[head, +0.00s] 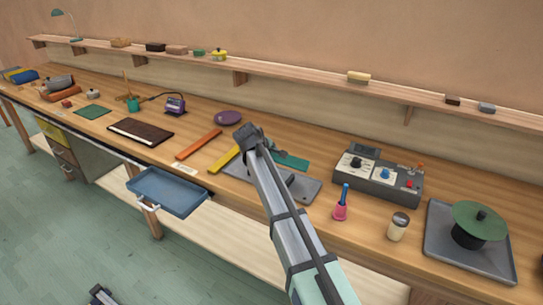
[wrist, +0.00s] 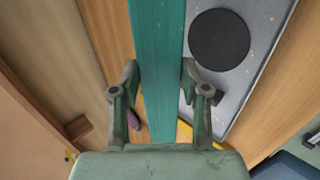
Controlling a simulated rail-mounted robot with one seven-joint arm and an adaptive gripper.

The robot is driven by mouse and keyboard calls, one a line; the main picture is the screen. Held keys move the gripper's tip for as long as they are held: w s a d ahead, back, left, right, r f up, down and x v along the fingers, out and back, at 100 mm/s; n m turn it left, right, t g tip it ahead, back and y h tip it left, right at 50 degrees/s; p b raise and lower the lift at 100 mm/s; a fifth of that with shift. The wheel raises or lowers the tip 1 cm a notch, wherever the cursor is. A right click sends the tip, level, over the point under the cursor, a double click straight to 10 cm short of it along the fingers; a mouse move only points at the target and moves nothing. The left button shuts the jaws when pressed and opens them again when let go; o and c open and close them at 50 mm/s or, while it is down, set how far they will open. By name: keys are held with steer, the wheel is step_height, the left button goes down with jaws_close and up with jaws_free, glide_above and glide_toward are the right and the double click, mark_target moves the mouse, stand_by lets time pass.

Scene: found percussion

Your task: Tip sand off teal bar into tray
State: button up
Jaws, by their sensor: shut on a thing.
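The teal bar (head: 290,160) shows to the right of my gripper (head: 250,138) in the head view, partly hidden by my arm. In the wrist view the teal bar (wrist: 157,60) runs between the two fingers of my gripper (wrist: 160,85), which is shut on it. No distinct heap of sand shows on the bar. A shallow blue tray (head: 166,195) sits at the bench's front edge, with a blue corner of it in the wrist view (wrist: 282,168). A grey plate (head: 305,190) lies below the bar; its surface is speckled in the wrist view, with a black disc (wrist: 219,40) on it.
A yellow bar (head: 224,158) and an orange bar (head: 198,144) lie left of my gripper. A grey control box (head: 378,178), pink-and-blue bell (head: 341,205), shaker (head: 398,227) and green disc on a dark stand (head: 480,220) are to the right. A shelf (head: 300,85) runs behind.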

mark_target(272, 154)
steer(key=shift+r, duration=0.15)
steer(key=r+g+p, duration=0.1)
steer(key=p, duration=0.2)
steer(key=shift+w, duration=0.1)
step_height(272, 154, up, 2)
steer(key=g+y+p, duration=0.2)
steer(key=g+p, duration=0.2)
steer(key=p, duration=0.5)
steer(key=shift+r+g, duration=0.15)
steer(key=shift+g, duration=0.15)
steer(key=shift+r+g+y+p, duration=0.2)
steer(key=shift+g+y+p, duration=0.35)
steer(key=shift+p, duration=0.35)
steer(key=shift+w+g, duration=0.1)
steer(key=shift+g, duration=0.25)
steer(key=shift+s, duration=0.25)
steer(key=shift+f+b, duration=0.1)
steer(key=shift+b, duration=0.25)
